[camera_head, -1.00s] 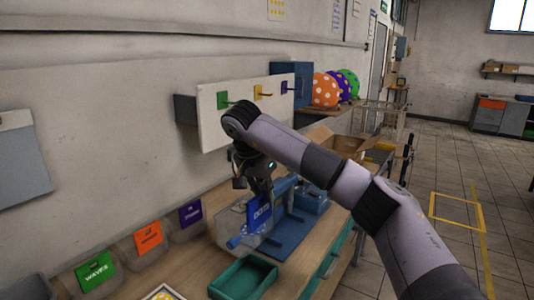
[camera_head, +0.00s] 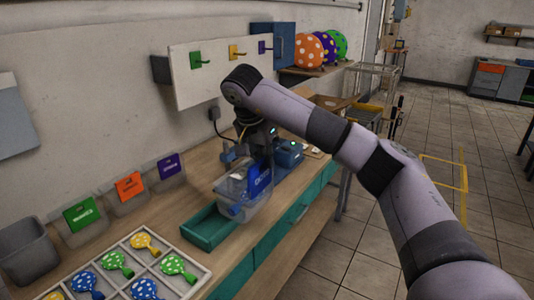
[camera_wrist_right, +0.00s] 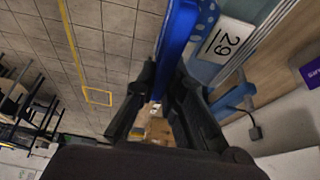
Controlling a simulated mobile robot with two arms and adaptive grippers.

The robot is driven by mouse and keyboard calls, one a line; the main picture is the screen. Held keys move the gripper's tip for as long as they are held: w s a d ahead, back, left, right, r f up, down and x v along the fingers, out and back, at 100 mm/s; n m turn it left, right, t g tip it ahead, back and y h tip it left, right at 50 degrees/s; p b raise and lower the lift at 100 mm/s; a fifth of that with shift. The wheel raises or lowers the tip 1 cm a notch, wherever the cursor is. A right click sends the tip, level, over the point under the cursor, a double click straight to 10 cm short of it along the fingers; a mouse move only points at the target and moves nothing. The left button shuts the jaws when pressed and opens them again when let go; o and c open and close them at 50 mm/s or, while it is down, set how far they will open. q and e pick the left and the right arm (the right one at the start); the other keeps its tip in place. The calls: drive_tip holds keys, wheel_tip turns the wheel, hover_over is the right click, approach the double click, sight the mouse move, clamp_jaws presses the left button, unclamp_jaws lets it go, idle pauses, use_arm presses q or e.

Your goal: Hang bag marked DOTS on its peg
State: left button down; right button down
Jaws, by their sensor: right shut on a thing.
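The bag marked DOTS is a clear pouch with a blue header (camera_head: 260,184) and blue contents, in the middle of the head view. My right gripper (camera_head: 258,163) points down and is shut on the top of the header. In the right wrist view, the blue header (camera_wrist_right: 178,40) stands edge-on between the fingers (camera_wrist_right: 160,92). I cannot tell whether the bag's bottom touches the bench. A white wall board (camera_head: 218,80) bears a green peg (camera_head: 200,60), a yellow peg (camera_head: 237,52) and a purple-blue peg (camera_head: 265,47), all empty. My left gripper is out of view.
A teal tray (camera_head: 205,229) lies just left of the bag. A blue machine (camera_head: 289,153) stands behind it. Bins with green (camera_head: 83,215), orange (camera_head: 130,186) and purple (camera_head: 169,166) cards line the wall. A balloon tray (camera_head: 195,262) is in front. Dotted balloons (camera_head: 308,49) sit beyond the board.

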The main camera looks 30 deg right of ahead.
drive_tip(key=shift+a+f+n, duration=0.3)
drive_tip(key=shift+a+f, duration=0.35)
drive_tip(key=shift+f, duration=0.2)
drive_tip(key=s+a+f+n+t+y, duration=0.1)
drive_tip(key=s+a+f+n, duration=0.3)
drive_tip(key=f, duration=0.4)
drive_tip(key=s+a+f+n+y, duration=0.1)
drive_tip(key=s+a+f+n, duration=0.3)
drive_tip(key=s+a+f, duration=0.3)
drive_tip(key=s+a+f+n+t+y, duration=0.1)
drive_tip(key=s+a+f+n, duration=0.3)
drive_tip(key=f, duration=0.6)
drive_tip(key=s+a+y, duration=0.1)
drive_tip(key=s+a, duration=0.1)
drive_tip(key=shift+s+t, duration=0.3)
